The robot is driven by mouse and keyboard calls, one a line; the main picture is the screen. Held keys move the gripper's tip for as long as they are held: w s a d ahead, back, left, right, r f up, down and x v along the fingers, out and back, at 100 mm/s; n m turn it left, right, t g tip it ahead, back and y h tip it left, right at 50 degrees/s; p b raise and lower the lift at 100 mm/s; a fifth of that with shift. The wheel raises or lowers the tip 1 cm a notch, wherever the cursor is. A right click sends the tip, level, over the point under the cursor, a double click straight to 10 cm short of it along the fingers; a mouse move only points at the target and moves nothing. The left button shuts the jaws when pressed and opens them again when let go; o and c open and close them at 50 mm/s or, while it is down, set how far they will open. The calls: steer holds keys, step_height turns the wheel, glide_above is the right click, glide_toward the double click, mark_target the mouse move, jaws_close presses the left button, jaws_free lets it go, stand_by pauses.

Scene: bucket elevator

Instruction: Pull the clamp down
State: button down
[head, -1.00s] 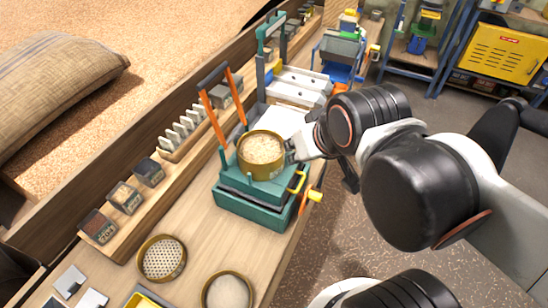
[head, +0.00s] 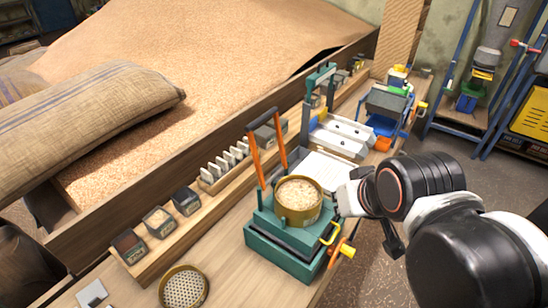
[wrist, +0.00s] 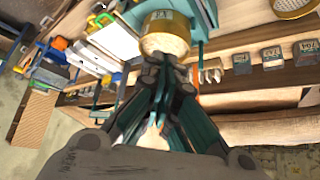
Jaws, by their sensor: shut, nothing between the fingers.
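The clamp (head: 262,119) is a dark crossbar on two orange arms, standing raised at the back of a teal machine (head: 285,248). A brass sieve (head: 298,211) full of pale grain sits on the machine, in front of the clamp's arms. My gripper (head: 343,200) is just right of the sieve, lower than the crossbar and apart from it. In the wrist view, my shut, empty gripper (wrist: 160,65) points at the brass sieve (wrist: 165,43). I cannot tell whether it touches the sieve. The clamp is mostly hidden behind the fingers there.
Small sample boxes (head: 160,221) line the ledge at left. An empty perforated sieve (head: 184,288) lies in front. A white tray (head: 325,169) lies behind the machine.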

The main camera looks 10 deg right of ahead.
steer(key=w+a+r+n+g+y+p, duration=0.1)
steer(key=w+a+r+n+p, duration=0.2)
steer(key=w+r, duration=0.45)
steer(key=w+a+r+n+g+p, duration=0.1)
steer(key=w+a+r+p, duration=0.2)
steer(key=w+r+p, duration=0.4)
steer(key=w+a+n+g+p, duration=0.1)
steer(key=w+a+n+p, duration=0.1)
steer(key=w, duration=0.7)
steer(key=w+a+n+g+y+p, duration=0.1)
steer(key=w+a+n+p, duration=0.2)
steer(key=w+a, duration=0.4)
steer(key=shift+w+a+f+y+p, duration=0.2)
steer(key=shift+w+f+y+p, duration=0.15)
steer(key=shift+w+p, duration=0.65)
steer(key=shift+w+f, duration=0.1)
steer(key=shift+w, duration=0.1)
step_height(320, 180, down, 9)
steer(key=p, duration=0.2)
steer(key=shift+s+d+f, duration=0.2)
steer(key=shift+s+d, duration=0.05)
steer(key=shift+d, duration=0.05)
